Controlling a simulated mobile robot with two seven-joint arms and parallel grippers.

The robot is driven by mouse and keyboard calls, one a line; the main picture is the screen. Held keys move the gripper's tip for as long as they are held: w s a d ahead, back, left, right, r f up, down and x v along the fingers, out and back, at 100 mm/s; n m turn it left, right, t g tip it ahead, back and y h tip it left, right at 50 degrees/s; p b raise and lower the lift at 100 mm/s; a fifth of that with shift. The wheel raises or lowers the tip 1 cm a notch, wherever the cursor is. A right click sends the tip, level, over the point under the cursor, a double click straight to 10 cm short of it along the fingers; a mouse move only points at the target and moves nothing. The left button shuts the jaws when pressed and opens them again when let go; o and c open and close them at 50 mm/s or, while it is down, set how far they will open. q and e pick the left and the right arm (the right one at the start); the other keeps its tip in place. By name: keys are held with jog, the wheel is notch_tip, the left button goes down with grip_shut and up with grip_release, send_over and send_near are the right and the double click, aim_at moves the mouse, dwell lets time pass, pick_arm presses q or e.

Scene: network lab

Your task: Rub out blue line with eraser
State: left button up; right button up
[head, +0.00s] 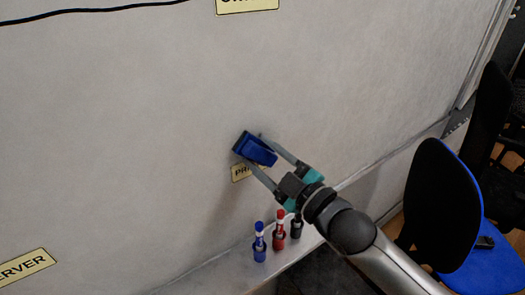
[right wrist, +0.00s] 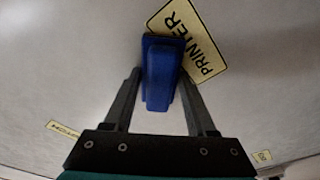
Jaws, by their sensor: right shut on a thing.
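The blue eraser (head: 257,151) is between the fingers of my right gripper (head: 252,149), which is shut on it. The eraser is at the whiteboard (head: 120,130), partly over the PRINTER label (head: 241,173); I cannot tell whether it touches the board. In the right wrist view the eraser (right wrist: 160,80) stands between the two fingers, with the PRINTER label (right wrist: 190,42) beside and behind it. No blue line shows in either view; a black line (head: 95,9) runs across the board's top left. My left gripper is not in view.
Blue (head: 259,243), red (head: 279,231) and black (head: 297,226) markers stand upright on the ledge (head: 215,272) below the board. A SERVER label (head: 25,266) is at lower left. A blue and black chair (head: 450,205) stands at right. The board left of the eraser is clear.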

jog(key=shift+s+d, duration=0.1)
jog(key=shift+s+d+p, duration=0.2)
jog(key=shift+s+p, duration=0.05)
jog(key=shift+p, duration=0.1)
jog(key=p+v, duration=0.1)
jog(key=v, duration=0.2)
jog(key=shift+s+r, duration=0.15)
jog(key=shift+s, duration=0.2)
jog(key=shift+p+v, duration=0.35)
jog(key=shift+v, duration=0.4)
jog(key=shift+s, duration=0.15)
jog(key=p+v, duration=0.1)
jog(key=v, duration=0.1)
jog(key=shift+s+d+r, duration=0.15)
jog(key=shift+s+d, duration=0.05)
jog(key=shift+s, duration=0.2)
